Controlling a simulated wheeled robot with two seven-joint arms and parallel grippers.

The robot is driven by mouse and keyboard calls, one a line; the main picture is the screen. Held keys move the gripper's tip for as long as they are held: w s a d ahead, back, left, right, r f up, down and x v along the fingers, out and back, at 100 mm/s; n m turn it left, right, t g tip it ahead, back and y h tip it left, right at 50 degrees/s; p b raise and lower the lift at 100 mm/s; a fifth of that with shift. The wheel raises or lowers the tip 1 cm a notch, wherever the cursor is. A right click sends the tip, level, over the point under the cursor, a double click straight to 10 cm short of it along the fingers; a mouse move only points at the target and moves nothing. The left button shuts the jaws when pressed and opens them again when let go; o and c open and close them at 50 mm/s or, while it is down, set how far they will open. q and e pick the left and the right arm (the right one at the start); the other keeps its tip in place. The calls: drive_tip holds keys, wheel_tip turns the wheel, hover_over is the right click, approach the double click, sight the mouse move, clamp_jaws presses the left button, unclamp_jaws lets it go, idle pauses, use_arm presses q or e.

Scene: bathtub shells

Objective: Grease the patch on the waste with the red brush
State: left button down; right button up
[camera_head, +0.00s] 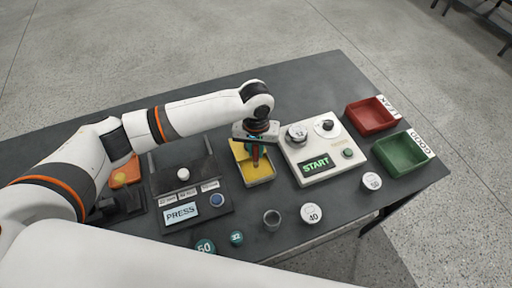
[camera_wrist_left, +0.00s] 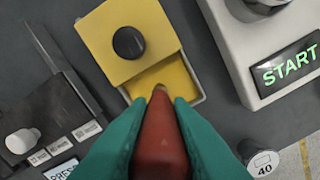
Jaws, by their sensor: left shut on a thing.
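My left gripper (camera_head: 256,150) is over the yellow box near the middle of the table. Its teal fingers (camera_wrist_left: 160,103) are shut on the red brush (camera_wrist_left: 160,140), which points down. The brush's tip overlaps the open yellow part of the box in the left wrist view; I cannot tell whether it touches. The yellow box (camera_head: 263,174) has a pale rim and a yellow lid with a black knob (camera_wrist_left: 128,42), slid partly back. A white round part (camera_head: 297,132) sits on the START machine. I cannot make out a patch or tell which part is the waste. My right gripper is not in view.
The white START machine (camera_head: 304,177) stands right of the box, the black PRESS fixture (camera_head: 205,221) left. An orange tray (camera_head: 125,178) is farther left. Red (camera_head: 369,117) and green (camera_head: 399,154) bins are at right.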

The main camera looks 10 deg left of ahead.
use_arm(q)
drive_tip(key=shift+f, duration=0.55)
idle(0.9)
drive_tip(key=shift+s+f+p, duration=0.1)
drive_tip(key=shift+f+p, duration=0.05)
drive_tip(key=shift+p, duration=0.3)
idle(2.0)
wheel_tip(320, 180, up, 7)
drive_tip(key=p, duration=0.9)
idle(0.8)
